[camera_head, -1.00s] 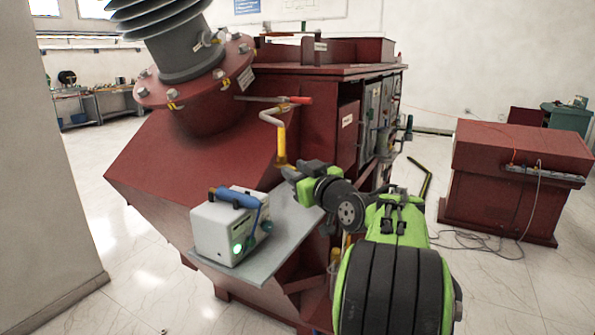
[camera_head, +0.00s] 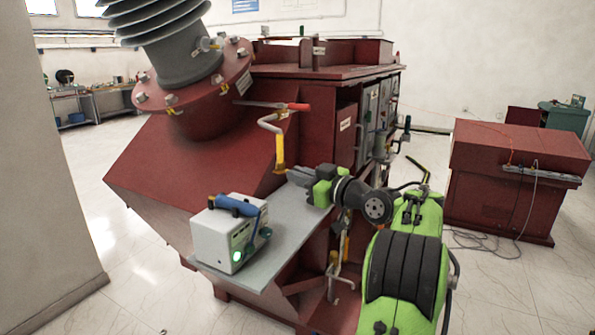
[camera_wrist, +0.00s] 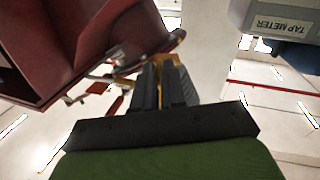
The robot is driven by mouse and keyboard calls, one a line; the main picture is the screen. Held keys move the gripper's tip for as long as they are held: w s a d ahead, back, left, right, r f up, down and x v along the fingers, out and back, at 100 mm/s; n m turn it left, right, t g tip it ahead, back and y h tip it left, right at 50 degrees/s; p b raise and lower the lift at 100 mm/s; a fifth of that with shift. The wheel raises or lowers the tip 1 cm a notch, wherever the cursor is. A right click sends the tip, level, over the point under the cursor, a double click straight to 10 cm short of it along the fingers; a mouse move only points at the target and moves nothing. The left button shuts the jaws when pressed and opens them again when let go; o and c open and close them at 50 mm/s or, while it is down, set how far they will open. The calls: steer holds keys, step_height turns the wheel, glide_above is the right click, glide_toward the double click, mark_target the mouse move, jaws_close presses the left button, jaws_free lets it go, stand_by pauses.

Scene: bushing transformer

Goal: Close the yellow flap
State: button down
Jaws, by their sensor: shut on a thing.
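A bent grey handle with a yellow lower part (camera_head: 280,148) stands at the upper edge of the grey shelf, against the red transformer body; I take this as the yellow flap. My gripper (camera_head: 289,174) is at the foot of this yellow part. In the wrist view my gripper's two dark fingers (camera_wrist: 163,83) are close together, with yellow (camera_wrist: 171,60) showing at and between their tips. My gripper is shut on this yellow part. Its exact hold is partly hidden by the fingers.
A white tap meter box (camera_head: 226,240) with a blue handle stands on the grey shelf (camera_head: 285,225), left of my gripper. It shows upside down in the wrist view (camera_wrist: 293,28). The sloped red transformer body (camera_head: 190,165) is behind. A red-handled lever (camera_head: 298,107) is above.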

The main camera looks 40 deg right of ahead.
steer(key=n+y+p, duration=0.1)
steer(key=p, duration=0.1)
steer(key=d+n+y+p, duration=0.1)
steer(key=y+p, duration=0.1)
steer(key=w+n+g+y+p, duration=0.1)
steer(key=p, duration=0.1)
steer(key=shift+d+r+y, duration=0.15)
steer(key=shift+d+y, duration=0.1)
steer(key=shift+y, duration=0.05)
steer(key=c, duration=1.2)
jaws_free()
steer(key=v, duration=1.5)
steer(key=shift+s+d, duration=0.2)
steer(key=shift+s, duration=0.1)
